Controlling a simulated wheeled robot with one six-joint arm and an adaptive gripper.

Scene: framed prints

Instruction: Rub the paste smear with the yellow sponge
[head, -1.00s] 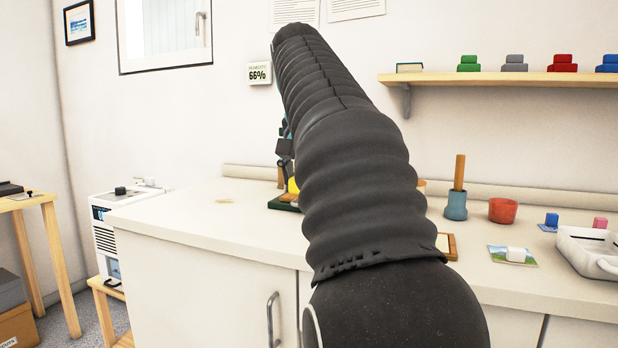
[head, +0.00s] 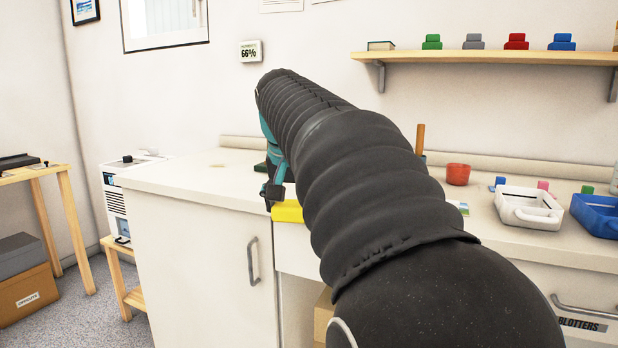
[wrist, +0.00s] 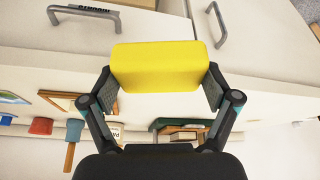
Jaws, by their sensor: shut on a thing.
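My gripper (head: 274,192) is shut on the yellow sponge (head: 288,211), which appears in front of the counter's front edge in the head view. In the wrist view my gripper (wrist: 161,82) grips the sponge (wrist: 156,66) by its two ends, with cabinet fronts and the counter behind it. A faint tan patch (head: 217,165), perhaps the paste smear, lies on the white counter (head: 180,178) left of my gripper, apart from the sponge. My arm hides the middle of the counter.
A green tray (wrist: 168,126) holding brown blocks shows in the wrist view. A red pot (head: 458,174), a white tray (head: 528,218) and a blue tray (head: 597,218) stand to the right. The counter's left end is mostly clear. A cabinet handle (head: 252,262) sticks out below.

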